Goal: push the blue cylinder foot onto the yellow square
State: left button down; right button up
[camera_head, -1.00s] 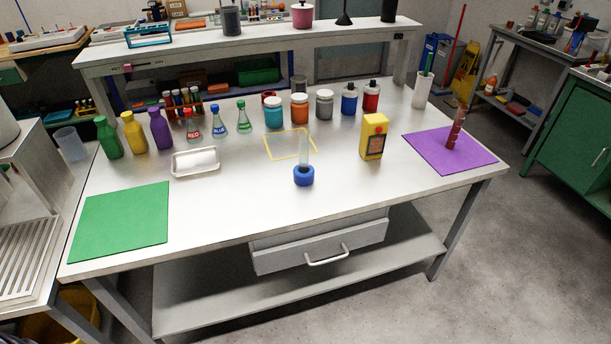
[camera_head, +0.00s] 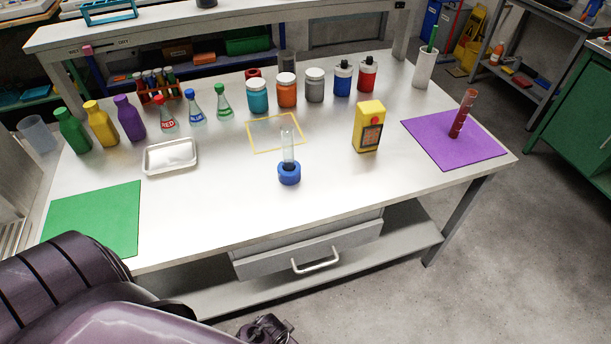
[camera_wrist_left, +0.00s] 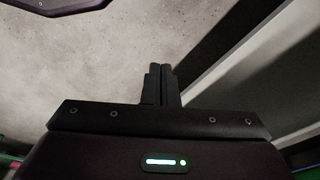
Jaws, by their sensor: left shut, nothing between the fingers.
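The blue cylinder foot (camera_head: 289,174) stands upright on the white table, with a clear glass tube rising from it. The yellow square (camera_head: 250,136) is a thin outline on the tabletop, just behind the foot. The foot is in front of its front edge, apart from it; the tube overlaps the outline only in the picture. My left gripper shows in the left wrist view (camera_wrist_left: 160,86), shut and empty, over grey floor. In the head view my left arm comes in at the lower left, in front of the table and well away from the foot. My right gripper is not in view.
A yellow box (camera_head: 368,127) stands right of the foot, beside a purple mat (camera_head: 440,140) with a red-filled tube. Several jars and bottles line the back. A white tray (camera_head: 170,157) and green mat (camera_head: 95,218) lie left. Table in front of the foot is clear.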

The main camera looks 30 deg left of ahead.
pick_arm(q)
jog(key=w+d+r+m+t+y+p, duration=0.1)
jog(key=w+r+m, duration=0.4)
jog(key=r, duration=0.8)
jog(key=w+d+r+m+t+y, duration=0.1)
jog(key=w+r+m, duration=0.35)
jog(key=r, duration=0.85)
jog(key=w+d+r+m+t+p, duration=0.1)
jog(key=w+r+m, duration=0.4)
jog(key=r, duration=0.8)
jog(key=m+t+y+b, duration=0.1)
jog(key=m+y, duration=0.4)
jog(key=m, duration=0.5)
send_near(293, 182)
notch_tip(293, 182, down, 4)
jog(key=shift+s+a, duration=0.1)
jog(key=shift+w+a+f+p, duration=0.1)
jog(key=shift+w+a+p, duration=0.4)
jog(key=shift+w+a, duration=1)
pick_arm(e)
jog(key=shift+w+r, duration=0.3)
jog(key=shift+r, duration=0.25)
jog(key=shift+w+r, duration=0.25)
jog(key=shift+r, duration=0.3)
